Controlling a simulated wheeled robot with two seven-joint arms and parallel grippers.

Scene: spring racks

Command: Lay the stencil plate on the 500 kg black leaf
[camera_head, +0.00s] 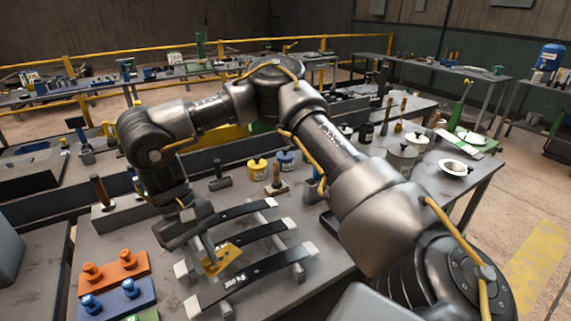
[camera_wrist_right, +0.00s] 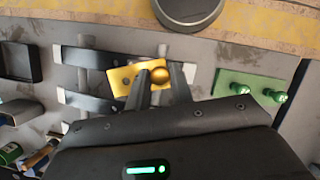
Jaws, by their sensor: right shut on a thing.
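The yellow stencil plate (camera_head: 226,257) hangs from my right gripper (camera_head: 209,256), which is shut on its round brass knob. In the right wrist view the plate (camera_wrist_right: 122,82) lies between and partly over two dark leaves. Three black leaves lie across pale rack bars: a back leaf (camera_head: 246,210), a middle leaf (camera_head: 263,232) and a front leaf (camera_head: 268,267). The front leaf bears a white weight mark too small to read surely; no mark shows on the others. Whether the plate touches a leaf I cannot tell. My left gripper is not in view.
An orange block (camera_head: 125,268) and a blue block (camera_head: 128,296) with knobs stand left of the rack. A green knobbed block (camera_wrist_right: 238,82) shows in the wrist view. A hammer (camera_head: 220,177), yellow pot (camera_head: 257,168) and stamp (camera_head: 277,181) stand behind the leaves.

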